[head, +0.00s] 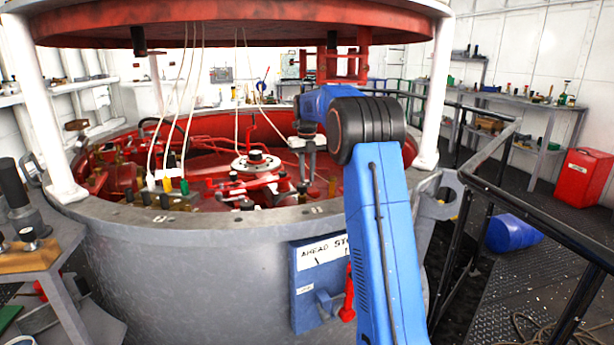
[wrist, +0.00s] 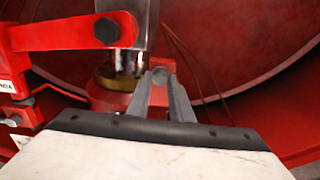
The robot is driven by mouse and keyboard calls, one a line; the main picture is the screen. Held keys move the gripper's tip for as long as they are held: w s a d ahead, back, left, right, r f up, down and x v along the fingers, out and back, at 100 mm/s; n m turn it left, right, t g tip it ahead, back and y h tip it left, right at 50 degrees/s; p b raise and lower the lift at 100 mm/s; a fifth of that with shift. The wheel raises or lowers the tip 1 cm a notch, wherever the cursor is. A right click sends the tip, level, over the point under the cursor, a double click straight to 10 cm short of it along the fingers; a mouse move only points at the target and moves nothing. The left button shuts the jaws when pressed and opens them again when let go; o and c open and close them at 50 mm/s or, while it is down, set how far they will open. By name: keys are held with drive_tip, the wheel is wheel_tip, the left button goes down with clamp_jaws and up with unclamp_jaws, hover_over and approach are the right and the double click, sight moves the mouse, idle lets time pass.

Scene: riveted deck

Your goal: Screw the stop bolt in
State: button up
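My gripper (head: 307,160) hangs over the red machinery inside the round grey housing in the head view, fingers pointing down. In the wrist view its two grey fingers (wrist: 162,95) reach forward, with a small round grey end, which looks like the stop bolt (wrist: 160,75), filling the gap between their tips. The rest of the bolt is hidden. Just beyond and left stands a shiny metal post (wrist: 131,45) with a brass collar (wrist: 117,80) at its foot. A red lever arm (wrist: 60,34) with a dark hex bolt (wrist: 106,30) meets the post. I cannot see a threaded hole.
The grey housing rim (head: 130,212) and white pillars (head: 433,90) surround the work area, under a red lid (head: 230,25). Hanging cables (head: 187,90) and a central hub (head: 256,160) are left of my gripper. A black railing (head: 530,200) stands at right.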

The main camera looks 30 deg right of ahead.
sight(307, 181)
drive_tip(key=o, duration=0.4)
drive_tip(key=shift+r, duration=0.1)
wheel_tip(307, 181, up, 17)
drive_tip(key=shift+r, duration=0.2)
idle(0.3)
